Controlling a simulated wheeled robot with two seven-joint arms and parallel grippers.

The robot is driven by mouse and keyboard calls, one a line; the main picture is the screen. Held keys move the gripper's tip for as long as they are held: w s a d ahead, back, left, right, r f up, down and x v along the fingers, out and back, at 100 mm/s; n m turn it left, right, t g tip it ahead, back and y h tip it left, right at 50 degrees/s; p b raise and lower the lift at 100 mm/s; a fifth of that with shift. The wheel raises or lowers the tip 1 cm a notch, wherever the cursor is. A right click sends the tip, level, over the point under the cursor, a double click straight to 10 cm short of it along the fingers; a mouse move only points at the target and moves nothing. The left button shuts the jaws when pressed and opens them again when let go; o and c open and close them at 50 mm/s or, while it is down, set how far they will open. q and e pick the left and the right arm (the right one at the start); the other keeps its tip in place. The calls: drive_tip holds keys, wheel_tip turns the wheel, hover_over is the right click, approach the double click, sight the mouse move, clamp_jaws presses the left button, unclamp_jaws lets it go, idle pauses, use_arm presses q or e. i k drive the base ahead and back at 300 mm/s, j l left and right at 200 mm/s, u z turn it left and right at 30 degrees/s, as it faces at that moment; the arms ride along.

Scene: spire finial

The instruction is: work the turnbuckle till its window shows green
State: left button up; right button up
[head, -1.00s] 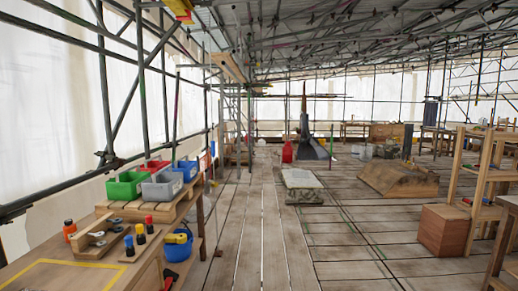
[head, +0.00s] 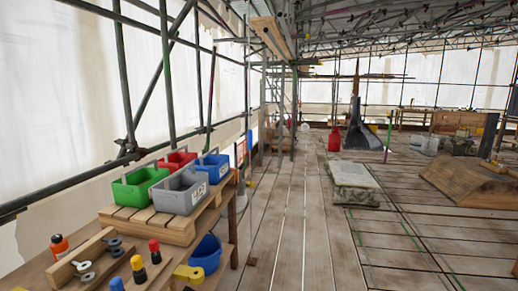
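I cannot make out a turnbuckle or a green window in the head view. Neither of my grippers is in view.
A wooden bench at the left holds green (head: 140,189), red (head: 176,162), blue (head: 213,168) and grey (head: 182,192) bins on a slatted pallet (head: 150,222). A stone slab (head: 353,174) and a wooden ramp-like block (head: 475,184) lie on the floor. Plank floor (head: 290,225) between is clear.

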sight(249, 134)
drive_tip(key=i+l, duration=0.15)
drive_tip(key=i, duration=0.9)
drive_tip(key=i+l+z, duration=0.3)
drive_tip(key=i, duration=0.3)
drive_tip(key=i+l+z, duration=0.35)
drive_tip(key=i, duration=0.25)
drive_tip(key=i+z, duration=0.3)
drive_tip(key=i, duration=0.3)
drive_tip(key=i+u, duration=0.25)
drive_tip(key=i, duration=0.3)
drive_tip(key=i+l+u, duration=0.3)
drive_tip(key=i, duration=0.2)
drive_tip(key=i+l+u, duration=0.25)
drive_tip(key=i, duration=0.25)
